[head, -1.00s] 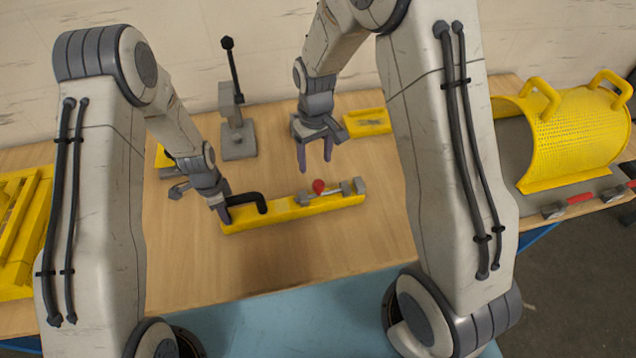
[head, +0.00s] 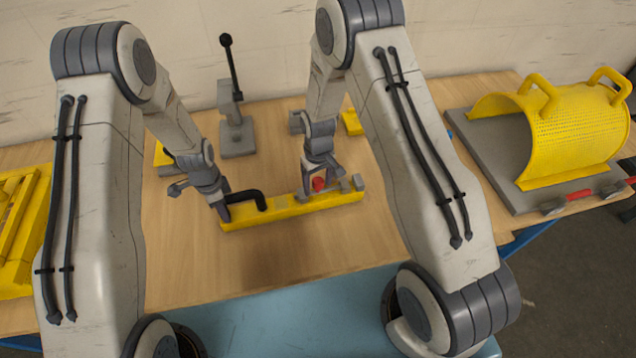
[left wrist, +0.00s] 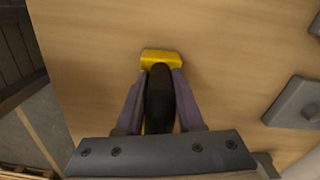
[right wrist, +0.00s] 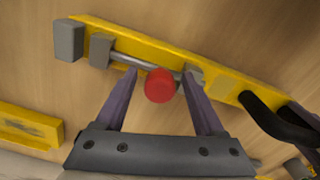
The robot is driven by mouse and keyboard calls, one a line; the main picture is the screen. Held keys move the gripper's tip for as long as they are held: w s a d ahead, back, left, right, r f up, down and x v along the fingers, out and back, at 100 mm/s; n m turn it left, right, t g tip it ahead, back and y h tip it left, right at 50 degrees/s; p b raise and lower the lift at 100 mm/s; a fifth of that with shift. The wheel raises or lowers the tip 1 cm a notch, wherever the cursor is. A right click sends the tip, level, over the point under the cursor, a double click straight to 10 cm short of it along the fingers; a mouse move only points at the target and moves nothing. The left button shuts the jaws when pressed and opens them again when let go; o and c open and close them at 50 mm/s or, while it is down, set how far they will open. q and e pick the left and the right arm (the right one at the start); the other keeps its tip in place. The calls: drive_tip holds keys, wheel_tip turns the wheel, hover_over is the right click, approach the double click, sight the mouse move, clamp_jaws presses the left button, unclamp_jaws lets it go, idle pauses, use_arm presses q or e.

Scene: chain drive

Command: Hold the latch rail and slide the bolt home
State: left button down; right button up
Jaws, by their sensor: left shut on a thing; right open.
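The yellow latch rail (head: 285,211) lies on the wooden table in the head view. My left gripper (head: 220,207) is shut at its left end, beside the black handle (head: 246,197). The red knob also shows in the head view (head: 319,184). My right gripper (right wrist: 160,90) is open, one finger on each side of the knob.
Grey blocks (right wrist: 69,40) stand at the rail's other end. A grey stand with a black lever (head: 236,137) is behind. A yellow perforated guard (head: 575,135) is at right, a yellow frame (head: 20,225) at left. The table front is clear.

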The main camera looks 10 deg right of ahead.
clamp_jaws()
idle(1.5)
